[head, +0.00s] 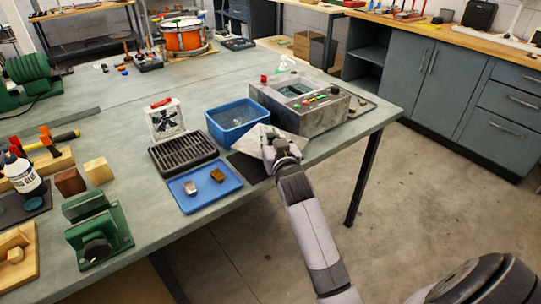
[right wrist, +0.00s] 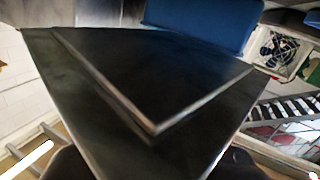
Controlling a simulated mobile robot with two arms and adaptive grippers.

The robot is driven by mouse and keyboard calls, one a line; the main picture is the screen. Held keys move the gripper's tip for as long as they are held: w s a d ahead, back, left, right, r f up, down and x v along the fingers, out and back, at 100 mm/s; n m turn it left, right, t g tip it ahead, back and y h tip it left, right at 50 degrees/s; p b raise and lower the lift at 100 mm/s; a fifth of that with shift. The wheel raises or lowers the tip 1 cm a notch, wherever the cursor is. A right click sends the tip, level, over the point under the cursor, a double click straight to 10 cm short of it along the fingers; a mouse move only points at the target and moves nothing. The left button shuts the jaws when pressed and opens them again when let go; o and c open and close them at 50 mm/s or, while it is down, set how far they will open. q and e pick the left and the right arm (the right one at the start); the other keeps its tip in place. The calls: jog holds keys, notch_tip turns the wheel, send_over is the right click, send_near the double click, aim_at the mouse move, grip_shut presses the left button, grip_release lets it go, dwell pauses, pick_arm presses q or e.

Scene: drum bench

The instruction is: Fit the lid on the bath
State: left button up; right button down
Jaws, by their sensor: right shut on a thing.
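The bath (head: 318,122) is a grey metal box with an open top basin and coloured buttons on its front panel, standing near the table's right edge. My right gripper (head: 268,148) is shut on the lid (head: 252,142), a pale, tilted metal plate, just in front of the bath's left corner and apart from its opening. In the right wrist view the lid (right wrist: 150,85) looks dark, with a raised step, and fills most of the picture. The fingertips are mostly hidden by it. My left gripper is not in view.
An empty-looking blue bin (head: 213,122) stands left of the bath. A dark mat (head: 245,168) lies below the lid. A black slatted rack (head: 183,152), a blue tray (head: 190,202) with two small blocks and a small fan (head: 165,120) are further left.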

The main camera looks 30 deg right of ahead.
jog(key=shift+f, duration=3.15)
jog(key=shift+b, duration=0.3)
jog(key=shift+f, duration=0.2)
jog(key=c, duration=1.4)
grip_release()
